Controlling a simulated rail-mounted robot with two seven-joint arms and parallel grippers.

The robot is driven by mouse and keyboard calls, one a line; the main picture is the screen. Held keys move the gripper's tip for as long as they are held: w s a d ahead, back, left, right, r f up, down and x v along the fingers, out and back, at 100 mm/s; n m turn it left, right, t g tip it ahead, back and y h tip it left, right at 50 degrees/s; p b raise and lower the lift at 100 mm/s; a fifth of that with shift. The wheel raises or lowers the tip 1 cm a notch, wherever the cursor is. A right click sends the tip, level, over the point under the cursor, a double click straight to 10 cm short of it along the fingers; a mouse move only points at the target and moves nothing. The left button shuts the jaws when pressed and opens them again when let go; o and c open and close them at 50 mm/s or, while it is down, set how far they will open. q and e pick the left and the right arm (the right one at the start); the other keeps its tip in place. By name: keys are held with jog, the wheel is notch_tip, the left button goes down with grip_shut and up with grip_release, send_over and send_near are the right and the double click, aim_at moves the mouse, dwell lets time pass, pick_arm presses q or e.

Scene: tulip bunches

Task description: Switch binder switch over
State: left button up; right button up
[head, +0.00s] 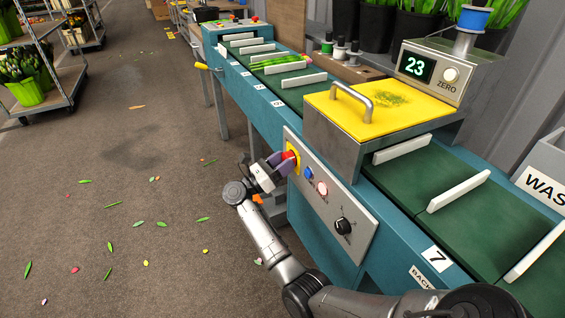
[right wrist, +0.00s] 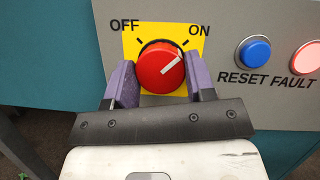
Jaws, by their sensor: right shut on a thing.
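The binder switch (right wrist: 160,67) is a round red knob on a yellow plate marked OFF at left and ON at right. Its white pointer line points up and right, toward ON. My right gripper (right wrist: 161,84) has its purple fingers on both sides of the knob, shut on it. In the head view the red knob (head: 289,156) shows on the grey panel (head: 343,209) on the binder's front, with my right gripper (head: 281,161) at it. My left gripper is not in view.
Right of the switch are a blue RESET button (right wrist: 254,51), a pinkish lit FAULT button (right wrist: 307,58) and a black dial (head: 343,226). A yellow-topped cover (head: 365,108) and a display reading 23 (head: 417,67) stand above. Petals and leaves litter the open floor at left.

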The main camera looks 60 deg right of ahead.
jog(key=shift+c, duration=1)
jog(key=n+t+p, duration=0.2)
jog(key=n+p, duration=0.4)
jog(key=p, duration=0.1)
jog(key=n+t+y+p, duration=0.1)
jog(key=n+t+p, duration=0.2)
jog(key=n+p, duration=0.3)
jog(key=r+n+t+p, duration=0.1)
jog(key=n+t+p, duration=0.1)
jog(key=n+p, duration=0.4)
jog(key=shift+s+a+n+y+p, duration=0.1)
jog(key=shift+n+y+p, duration=0.25)
jog(key=shift+p, duration=1.2)
jog(key=n+p, duration=0.1)
jog(key=n+y+p, duration=0.1)
jog(key=p, duration=0.1)
jog(key=shift+f+n, duration=0.25)
jog(key=shift+y, duration=0.25)
jog(key=o, duration=0.9)
jog(key=shift+o, duration=0.2)
